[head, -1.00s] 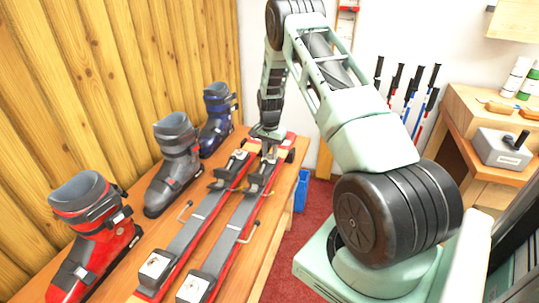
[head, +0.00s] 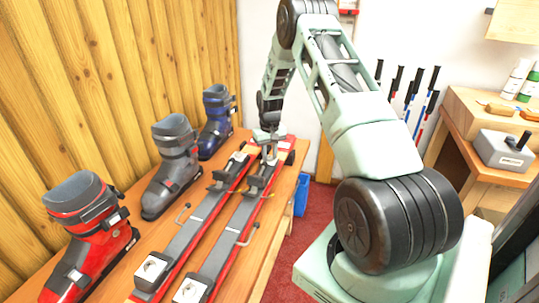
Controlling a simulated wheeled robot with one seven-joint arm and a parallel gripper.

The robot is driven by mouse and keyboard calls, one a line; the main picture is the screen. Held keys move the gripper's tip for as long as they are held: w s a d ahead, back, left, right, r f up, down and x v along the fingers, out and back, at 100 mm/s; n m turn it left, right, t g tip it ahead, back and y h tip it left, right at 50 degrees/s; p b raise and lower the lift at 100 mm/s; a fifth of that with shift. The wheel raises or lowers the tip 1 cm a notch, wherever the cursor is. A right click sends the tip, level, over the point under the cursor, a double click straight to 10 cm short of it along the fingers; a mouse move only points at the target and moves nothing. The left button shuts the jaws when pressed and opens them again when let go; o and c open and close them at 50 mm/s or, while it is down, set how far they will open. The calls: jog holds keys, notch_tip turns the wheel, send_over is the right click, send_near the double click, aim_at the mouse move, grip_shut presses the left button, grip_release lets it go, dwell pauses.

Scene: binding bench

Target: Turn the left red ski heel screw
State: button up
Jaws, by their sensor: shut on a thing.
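Two red skis with grey and black bindings lie side by side along the wooden bench, the left ski (head: 187,238) nearer the wall and the right ski (head: 222,243) nearer the bench's front edge. The left ski's black far binding part (head: 232,167) shows; its screw is too small to make out. The right ski's far binding part (head: 262,173) is just below my gripper. My gripper (head: 267,153) points down over the far part of the skis, close to the right ski. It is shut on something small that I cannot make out. Whether this touches a binding is unclear.
A red boot (head: 88,235), a grey boot (head: 172,165) and a blue boot (head: 216,122) stand along the wall side of the bench. A blue bin (head: 301,194) is beyond the bench's right edge. Ski poles (head: 412,100) lean at the back wall.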

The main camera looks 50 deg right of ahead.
aim_at(270, 157)
jog(key=shift+n, duration=0.7)
jog(key=o, duration=1)
notch_tip(270, 157, up, 18)
jog(key=shift+f+b, duration=0.25)
jog(key=shift+b, duration=0.65)
